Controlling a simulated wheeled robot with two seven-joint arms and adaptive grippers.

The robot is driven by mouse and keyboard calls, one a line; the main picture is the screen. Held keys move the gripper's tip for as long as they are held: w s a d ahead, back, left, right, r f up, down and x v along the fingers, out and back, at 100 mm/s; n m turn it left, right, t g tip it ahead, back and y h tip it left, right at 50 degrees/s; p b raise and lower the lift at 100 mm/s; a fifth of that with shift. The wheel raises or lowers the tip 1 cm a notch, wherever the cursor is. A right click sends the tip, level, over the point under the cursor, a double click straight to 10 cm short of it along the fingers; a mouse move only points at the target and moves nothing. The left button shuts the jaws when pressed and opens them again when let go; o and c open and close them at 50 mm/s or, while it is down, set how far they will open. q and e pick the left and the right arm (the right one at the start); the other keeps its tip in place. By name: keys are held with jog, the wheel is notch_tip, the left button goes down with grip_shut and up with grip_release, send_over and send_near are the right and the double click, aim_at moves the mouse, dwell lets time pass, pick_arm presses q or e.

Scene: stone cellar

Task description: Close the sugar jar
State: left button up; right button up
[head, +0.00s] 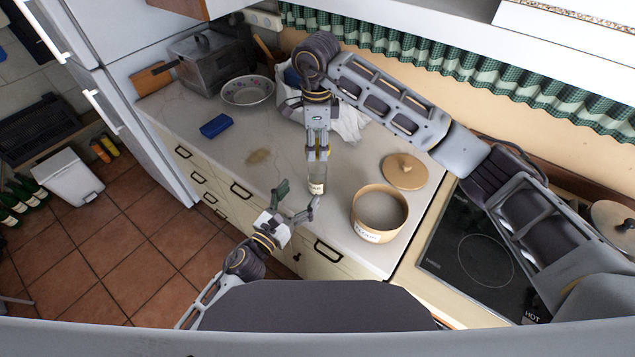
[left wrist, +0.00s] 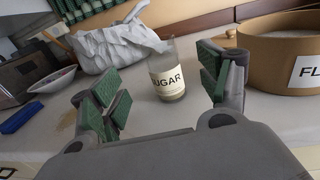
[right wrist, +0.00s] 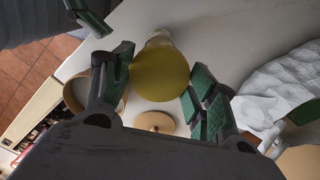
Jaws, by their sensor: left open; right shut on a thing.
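The sugar jar (head: 317,185) is a small glass jar with a cream label reading SUGAR. It stands upright near the counter's front edge, and its top looks uncovered in the left wrist view (left wrist: 167,82). My right gripper (head: 318,155) is above the jar, pointing down. It is shut on a round yellow-gold lid (right wrist: 161,74), which hides part of the jar (right wrist: 159,37) in the right wrist view. The lid appears apart from the rim. My left gripper (head: 292,208) is open and empty, its fingers pointing at the jar from the front, not touching it.
An open flour canister (head: 379,214) stands right of the jar, with its round wooden lid (head: 405,171) on the counter behind. A blue sponge (head: 215,126), a bowl (head: 247,91) and a crumpled white cloth (head: 350,122) lie to the left and back. The hob (head: 470,255) is at right.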

aim_at(312, 179)
pick_arm(q)
jog(key=shift+x, duration=4.8)
jog(key=shift+c, duration=0.4)
jog(key=c, duration=1.5)
jog(key=shift+o, duration=0.2)
pick_arm(e)
jog(key=shift+f, duration=2.5)
